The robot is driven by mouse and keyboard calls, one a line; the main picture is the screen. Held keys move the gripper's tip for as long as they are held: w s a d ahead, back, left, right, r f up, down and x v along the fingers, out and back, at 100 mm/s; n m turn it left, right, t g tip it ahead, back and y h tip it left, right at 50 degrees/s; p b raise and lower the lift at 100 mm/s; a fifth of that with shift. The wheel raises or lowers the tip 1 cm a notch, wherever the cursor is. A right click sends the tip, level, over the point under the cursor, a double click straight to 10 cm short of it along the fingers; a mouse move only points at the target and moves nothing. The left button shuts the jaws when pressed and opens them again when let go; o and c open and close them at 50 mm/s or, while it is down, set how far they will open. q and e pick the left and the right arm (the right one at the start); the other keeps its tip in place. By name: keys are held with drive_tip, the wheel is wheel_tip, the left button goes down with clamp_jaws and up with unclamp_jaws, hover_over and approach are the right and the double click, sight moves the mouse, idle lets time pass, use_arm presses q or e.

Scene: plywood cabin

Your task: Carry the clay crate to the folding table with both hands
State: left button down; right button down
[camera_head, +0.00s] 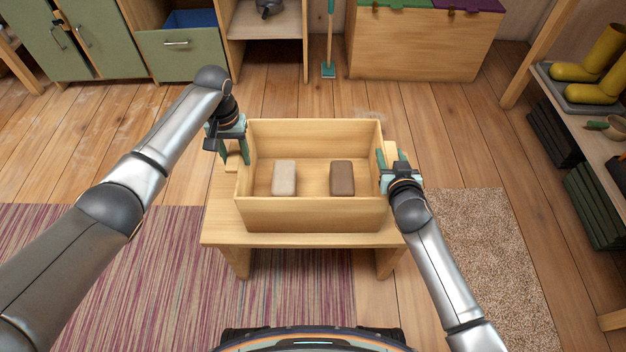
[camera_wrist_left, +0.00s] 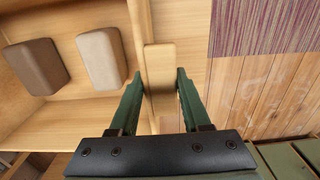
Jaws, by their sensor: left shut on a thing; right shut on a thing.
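The clay crate (camera_head: 312,214) is an open, light wooden box, level on or just above a low wooden bench (camera_head: 222,226); I cannot tell whether there is a gap. Inside it lie a pale grey clay block (camera_head: 285,177) and a brown clay block (camera_head: 342,178). My left gripper (camera_head: 236,158) is shut on the left handle of the crate; in the left wrist view the handle (camera_wrist_left: 160,72) lies between the green fingers (camera_wrist_left: 160,78). My right gripper (camera_head: 393,160) is shut at the crate's right handle, which is partly hidden. I cannot identify a folding table.
A striped rug (camera_head: 150,270) lies at front left and a beige rug (camera_head: 492,260) at right. Green cabinets (camera_head: 105,40) and a wooden chest (camera_head: 425,45) line the back, with a broom (camera_head: 329,45) between. A boot shelf (camera_head: 590,115) stands at right. Bare floor lies behind the bench.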

idle(0.5)
